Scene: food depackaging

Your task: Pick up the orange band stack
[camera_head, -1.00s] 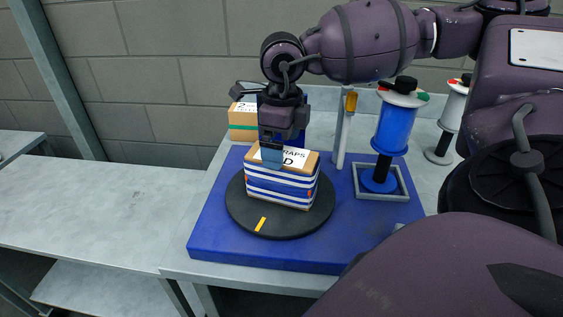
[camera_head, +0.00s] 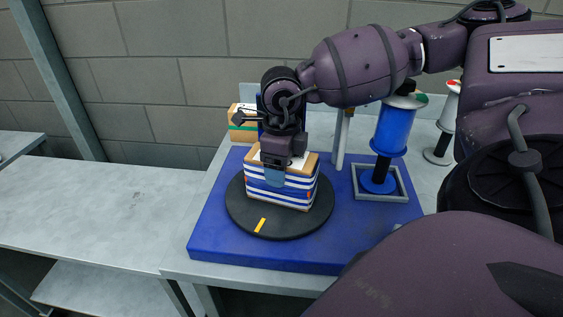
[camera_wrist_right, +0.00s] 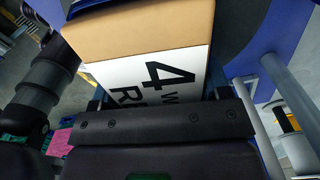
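No band in view is plainly orange. A stack (camera_head: 283,190) of cardboard with blue and white bands and small orange-red side marks stands on the black turntable (camera_head: 262,223). Its white top label shows large in the right wrist view (camera_wrist_right: 150,85), with a "4" and partly hidden words. My right gripper (camera_head: 274,176) points down over the stack, one finger in front of its near face; the other is hidden. The fingers appear spread astride the stack; contact is not clear. My left gripper is out of view.
A blue base (camera_head: 215,225) carries the turntable. Behind stands another cardboard stack with a green band (camera_head: 243,135). To the right are a grey post (camera_head: 341,140), a blue spool (camera_head: 393,128) in a grey frame and a white spool (camera_head: 447,110). The left table (camera_head: 100,205) is bare.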

